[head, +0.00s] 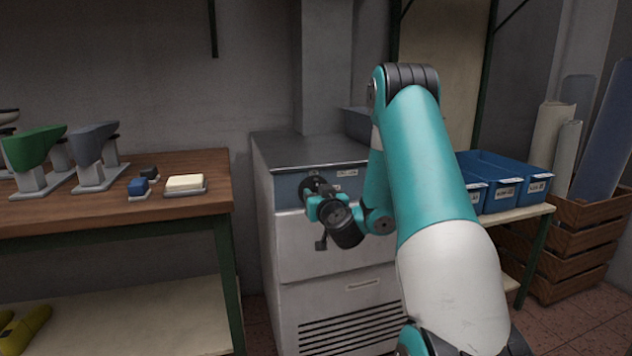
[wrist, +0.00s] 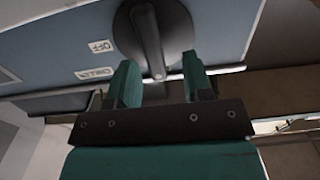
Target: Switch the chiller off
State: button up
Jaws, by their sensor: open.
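The chiller (head: 330,261) is a pale grey cabinet with a metal top and a blue-grey control panel. Its round dark rotary switch (head: 313,187) is on the panel, partly hidden by my wrist. In the wrist view the switch (wrist: 152,32) shows a raised bar handle, with an OFF label (wrist: 101,46) and a CHILLER label (wrist: 89,74) beside it. My gripper (wrist: 160,75) is open, its two teal fingers on either side of the handle's near end. I cannot tell whether they touch it. In the head view my wrist hides the fingers.
A wooden workbench (head: 190,207) at left holds shoe lasts, a blue block and a pale block on a tray. Blue bins (head: 510,170) stand on a shelf at right, beside wooden crates (head: 567,250) with rolls. A grey duct rises behind the chiller.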

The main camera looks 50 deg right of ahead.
jog(key=shift+x, duration=0.8)
jog(key=shift+s+d, duration=0.15)
jog(key=shift+d, duration=0.05)
jog(key=shift+c, duration=0.8)
grip_shut()
jog(key=shift+d, duration=0.1)
jog(key=shift+s+m, duration=0.1)
jog(key=shift+m, duration=0.3)
jog(key=shift+s+d+f+m+b, duration=0.1)
jog(key=shift+f+m, duration=0.05)
jog(key=shift+m, duration=2.7)
jog(key=shift+s+d+f+m+b, duration=0.1)
jog(key=shift+f+m, duration=0.1)
jog(key=shift+m, duration=2.7)
jog(key=shift+d+f+m+b, duration=0.1)
jog(key=shift+f+m, duration=0.05)
jog(key=shift+m, duration=2.7)
